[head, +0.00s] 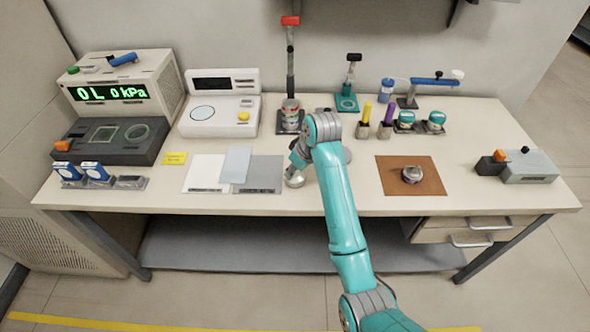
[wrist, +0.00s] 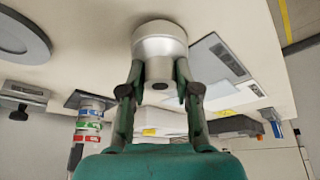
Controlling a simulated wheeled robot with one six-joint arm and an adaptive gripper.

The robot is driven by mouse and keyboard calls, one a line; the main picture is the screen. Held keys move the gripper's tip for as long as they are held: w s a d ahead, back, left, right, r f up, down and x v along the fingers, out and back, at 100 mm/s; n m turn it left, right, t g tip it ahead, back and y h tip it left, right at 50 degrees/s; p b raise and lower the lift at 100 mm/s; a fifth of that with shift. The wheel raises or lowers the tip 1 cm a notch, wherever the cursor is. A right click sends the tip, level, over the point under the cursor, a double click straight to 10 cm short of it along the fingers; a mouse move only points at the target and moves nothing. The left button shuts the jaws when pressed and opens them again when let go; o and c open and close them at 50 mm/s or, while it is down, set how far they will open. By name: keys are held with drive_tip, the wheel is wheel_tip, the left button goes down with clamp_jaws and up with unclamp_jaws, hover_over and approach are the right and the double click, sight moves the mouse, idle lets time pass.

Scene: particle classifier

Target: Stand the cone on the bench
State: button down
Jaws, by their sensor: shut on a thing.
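The cone (wrist: 160,42) is a silver metal piece with a wide rounded end and a narrower end with a dark hole. My gripper (wrist: 160,80) is shut on its narrower part, with one green finger on each side. The wide end points away from my gripper. In the head view the cone (head: 295,181) shows as a small silver shape low over the front of the bench (head: 340,199), right beside the grey sheet. Whether it touches the bench top cannot be told. My arm partly hides the area around the gripper in the head view.
White and grey sheets (head: 264,174) lie left of the cone. A brown mat (head: 431,184) with a round metal piece (head: 411,175) lies to the right. A stand with striped cans (head: 290,115) is behind. Bare bench shows between my arm and the mat.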

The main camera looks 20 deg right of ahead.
drive_tip(key=shift+f, duration=0.2)
drive_tip(key=c, duration=0.8)
unclamp_jaws()
drive_tip(key=shift+f, duration=0.1)
